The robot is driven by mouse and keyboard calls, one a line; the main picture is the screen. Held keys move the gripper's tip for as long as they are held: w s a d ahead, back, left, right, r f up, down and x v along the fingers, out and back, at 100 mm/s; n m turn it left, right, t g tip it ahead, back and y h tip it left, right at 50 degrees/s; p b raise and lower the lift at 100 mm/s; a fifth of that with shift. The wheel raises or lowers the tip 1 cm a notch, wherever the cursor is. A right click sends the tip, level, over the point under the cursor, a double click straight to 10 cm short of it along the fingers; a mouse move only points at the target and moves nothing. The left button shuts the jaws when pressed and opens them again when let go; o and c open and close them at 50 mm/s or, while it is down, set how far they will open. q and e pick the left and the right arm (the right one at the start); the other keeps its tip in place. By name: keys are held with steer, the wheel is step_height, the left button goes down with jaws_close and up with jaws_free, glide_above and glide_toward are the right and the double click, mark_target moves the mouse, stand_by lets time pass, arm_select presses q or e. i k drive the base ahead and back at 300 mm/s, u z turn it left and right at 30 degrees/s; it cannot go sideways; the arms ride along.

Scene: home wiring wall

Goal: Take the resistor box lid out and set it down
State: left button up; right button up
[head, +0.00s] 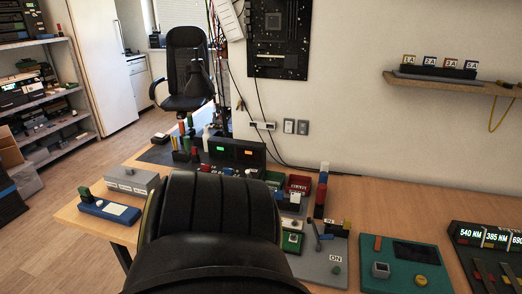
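No gripper shows in the head view. I cannot tell for sure which thing is the resistor box or its lid. A low grey box (131,181) with small light marks on its face stands at the left end of the wooden workbench (350,200). A small red box (298,184) with light lettering and a green box (273,179) stand near the bench's middle, partly among other devices. A large black ribbed shape (212,215), possibly a chair back, fills the lower middle and hides part of the bench.
A blue block (108,211) lies at the bench's left front edge. A grey lever panel (325,255), a teal panel (403,264) and a black display panel (490,249) line the right front. A wall shelf (455,86) holds labelled blocks. Bare wood lies behind the panels at right.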

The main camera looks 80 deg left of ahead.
mark_target(138, 175)
steer(key=u, duration=3.7)
